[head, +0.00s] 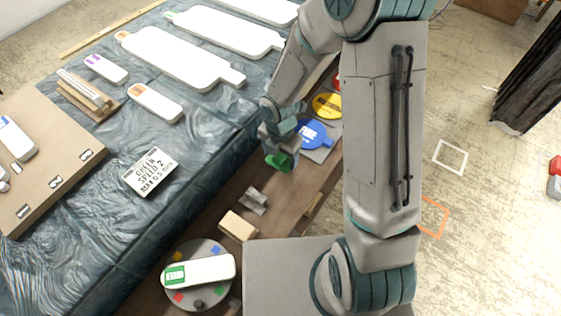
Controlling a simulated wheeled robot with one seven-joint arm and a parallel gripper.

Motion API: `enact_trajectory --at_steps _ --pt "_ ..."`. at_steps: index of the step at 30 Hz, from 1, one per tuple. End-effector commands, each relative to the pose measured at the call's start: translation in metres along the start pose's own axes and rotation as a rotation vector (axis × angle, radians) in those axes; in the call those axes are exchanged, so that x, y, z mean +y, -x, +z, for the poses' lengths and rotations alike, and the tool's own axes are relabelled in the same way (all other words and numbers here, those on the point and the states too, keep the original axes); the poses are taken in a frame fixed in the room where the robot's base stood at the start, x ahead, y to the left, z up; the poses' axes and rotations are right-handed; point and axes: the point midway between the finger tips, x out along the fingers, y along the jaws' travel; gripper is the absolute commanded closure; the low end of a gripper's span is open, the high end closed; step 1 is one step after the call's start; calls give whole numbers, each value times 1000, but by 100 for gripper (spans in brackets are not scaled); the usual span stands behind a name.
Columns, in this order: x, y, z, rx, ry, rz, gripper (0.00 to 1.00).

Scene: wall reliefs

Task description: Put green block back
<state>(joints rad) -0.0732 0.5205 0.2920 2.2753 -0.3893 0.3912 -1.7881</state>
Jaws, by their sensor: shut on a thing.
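A green block (275,161) shows at the end of my arm in the head view. My gripper (279,150) points down and is shut on the green block, above the brown bench (205,220) along the table's edge. The fingers and part of the block hide each other, so the exact grip is unclear. A sign (150,172) reading "GREEN SPEED 2 MAX 0.2" lies on the blue-grey textured table to the left.
A blue disc (313,133) and a yellow disc (327,105) lie right of my gripper. A grey bracket-like piece (253,200), a tan block (237,226) and a round plate (190,299) with coloured squares stand nearer. White paddle-shaped boards (180,57) cover the far table.

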Motion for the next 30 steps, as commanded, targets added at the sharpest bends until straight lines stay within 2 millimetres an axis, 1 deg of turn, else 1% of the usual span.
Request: enact_trajectory --at_steps 2,6,9,16,20,21,23,30 --pt "0 -7 -1 2 1 -2 46" --pt "0 -28 -1 3 2 -3 46" --pt "0 -39 -1 1 2 -2 46" --pt "0 -39 0 0 0 0 46" --pt "0 -44 0 0 1 0 46" --pt "0 -43 0 0 1 0 22" --pt "0 -42 0 0 1 0 6" --pt "0 -42 0 0 1 0 6"
